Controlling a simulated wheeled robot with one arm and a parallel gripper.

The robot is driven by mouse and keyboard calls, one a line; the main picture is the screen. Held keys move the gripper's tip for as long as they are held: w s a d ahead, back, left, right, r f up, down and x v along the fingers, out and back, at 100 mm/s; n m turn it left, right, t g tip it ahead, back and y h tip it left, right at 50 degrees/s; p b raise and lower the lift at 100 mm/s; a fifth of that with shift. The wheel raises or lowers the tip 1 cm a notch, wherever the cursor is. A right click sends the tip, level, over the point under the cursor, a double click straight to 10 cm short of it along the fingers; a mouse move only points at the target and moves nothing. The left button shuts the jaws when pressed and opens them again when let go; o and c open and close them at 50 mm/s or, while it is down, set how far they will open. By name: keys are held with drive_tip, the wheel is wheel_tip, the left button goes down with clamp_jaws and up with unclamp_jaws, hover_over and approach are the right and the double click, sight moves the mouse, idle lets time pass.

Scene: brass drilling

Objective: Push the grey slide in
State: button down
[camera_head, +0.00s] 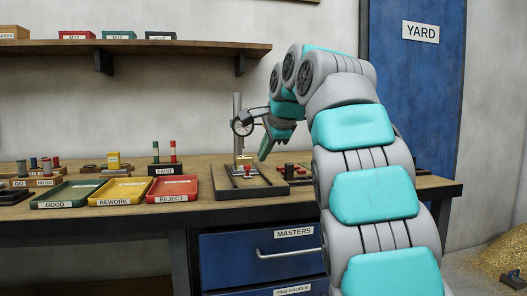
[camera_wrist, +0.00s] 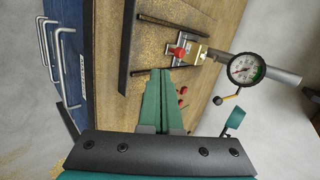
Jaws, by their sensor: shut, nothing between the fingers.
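The grey slide (camera_wrist: 177,61) carries a red knob (camera_wrist: 178,52) and sits between two dark rails beside a brass block (camera_wrist: 198,53). In the head view its fixture plate (camera_head: 240,188) stands on the bench, with the slide small near the post foot. My gripper (camera_wrist: 161,71) has its green fingers together and empty, the tips close to the slide's lower side in the wrist view. Whether the tips touch the slide, I cannot tell.
A dial gauge (camera_wrist: 246,69) hangs on a grey post (camera_wrist: 284,77) near the slide; the gauge also shows in the head view (camera_head: 243,123). Red pegs (camera_wrist: 182,96) stand close beside my fingers. Green, yellow and red trays (camera_head: 172,187) lie left of the fixture.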

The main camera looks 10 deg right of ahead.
sight(248, 172)
drive_tip(key=x, duration=0.7)
drive_tip(key=shift+w+r, duration=0.2)
drive_tip(key=shift+w, duration=0.2)
drive_tip(key=shift+w+a+p, duration=0.15)
drive_tip(key=shift+w+p, duration=0.15)
drive_tip(key=shift+w, duration=0.45)
drive_tip(key=shift+w+a+p, duration=0.1)
drive_tip(key=shift+w+p, duration=0.2)
drive_tip(key=shift+w, duration=0.45)
drive_tip(key=shift+f, duration=0.1)
